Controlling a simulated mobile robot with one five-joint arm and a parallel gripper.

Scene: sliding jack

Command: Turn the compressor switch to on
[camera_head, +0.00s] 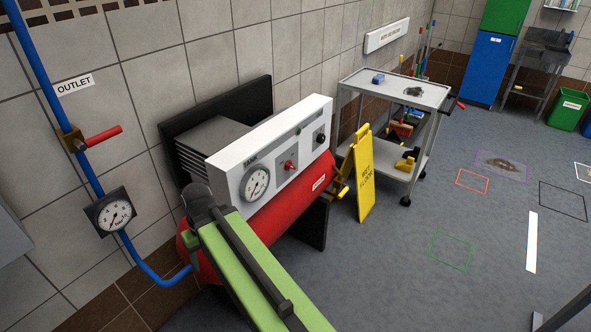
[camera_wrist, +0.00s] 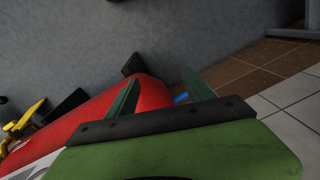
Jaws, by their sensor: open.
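The compressor has a red tank (camera_head: 283,210) under a white panel (camera_head: 230,158). The panel carries a round tank gauge (camera_head: 255,183), a red knob (camera_head: 289,165), a small green light (camera_head: 298,131) and a dark rotary knob (camera_head: 320,138). The small labels are unreadable, so I cannot tell the switch's setting. My green arm reaches up to the panel's left end in the head view. In the wrist view, my gripper (camera_wrist: 161,77) is open and empty, with its fingers over the red tank (camera_wrist: 150,94). The knobs do not show there.
A blue pipe with a red-handled valve (camera_head: 103,136) and a pressure gauge (camera_head: 110,212) runs along the left wall. A yellow wet-floor sign (camera_head: 363,178) and a grey cart (camera_head: 393,88) stand right of the compressor. The floor beyond is mostly clear.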

